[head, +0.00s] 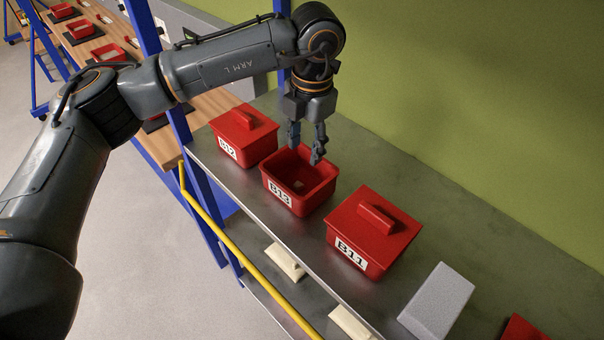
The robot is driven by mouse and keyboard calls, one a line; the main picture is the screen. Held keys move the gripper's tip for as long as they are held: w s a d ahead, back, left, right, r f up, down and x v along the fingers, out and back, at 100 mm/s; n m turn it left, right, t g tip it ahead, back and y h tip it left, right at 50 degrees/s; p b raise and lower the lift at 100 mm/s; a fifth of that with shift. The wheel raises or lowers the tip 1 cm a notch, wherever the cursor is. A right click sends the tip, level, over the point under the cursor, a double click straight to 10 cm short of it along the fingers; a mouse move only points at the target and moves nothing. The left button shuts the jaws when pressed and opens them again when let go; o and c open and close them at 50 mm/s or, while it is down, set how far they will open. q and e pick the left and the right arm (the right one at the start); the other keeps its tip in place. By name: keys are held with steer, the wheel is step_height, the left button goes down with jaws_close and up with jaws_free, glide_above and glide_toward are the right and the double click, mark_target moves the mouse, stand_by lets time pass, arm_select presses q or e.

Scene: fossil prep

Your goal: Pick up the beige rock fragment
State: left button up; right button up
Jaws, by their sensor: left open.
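My left gripper (305,148) points down above the back part of this bin. I cannot tell exactly how high the fingertips are over the bin floor. My right gripper is out of view.
Lidded red bins B12 (244,136) and B11 (371,232) stand on either side on the grey shelf (430,212). A light grey block (437,302) stands at the lower right. A yellow rail (236,248) runs below the shelf's front edge. A wooden bench (205,104) stands behind.

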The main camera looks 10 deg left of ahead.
mark_target(300, 183)
arm_select(q)
steer(key=f, duration=0.1)
steer(key=s+f+p, duration=0.1)
steer(key=f, duration=0.2)
steer(key=shift+s+a+f, duration=0.15)
steer(key=shift+s+f, duration=0.05)
steer(key=shift+s, duration=0.05)
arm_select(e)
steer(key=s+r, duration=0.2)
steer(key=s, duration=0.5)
arm_select(q)
steer(key=f+p, duration=0.2)
steer(key=f, duration=0.1)
steer(key=w+f+p, duration=0.1)
steer(key=p, duration=0.1)
steer(key=shift+w+a+f, duration=0.1)
steer(key=shift+a+f, duration=0.2)
steer(key=shift+a, duration=0.05)
steer(key=shift+f, duration=0.3)
steer(key=shift+w+f, duration=0.15)
steer(key=shift+f, duration=0.05)
steer(key=shift+c, duration=0.2)
steer(key=c, duration=0.8)
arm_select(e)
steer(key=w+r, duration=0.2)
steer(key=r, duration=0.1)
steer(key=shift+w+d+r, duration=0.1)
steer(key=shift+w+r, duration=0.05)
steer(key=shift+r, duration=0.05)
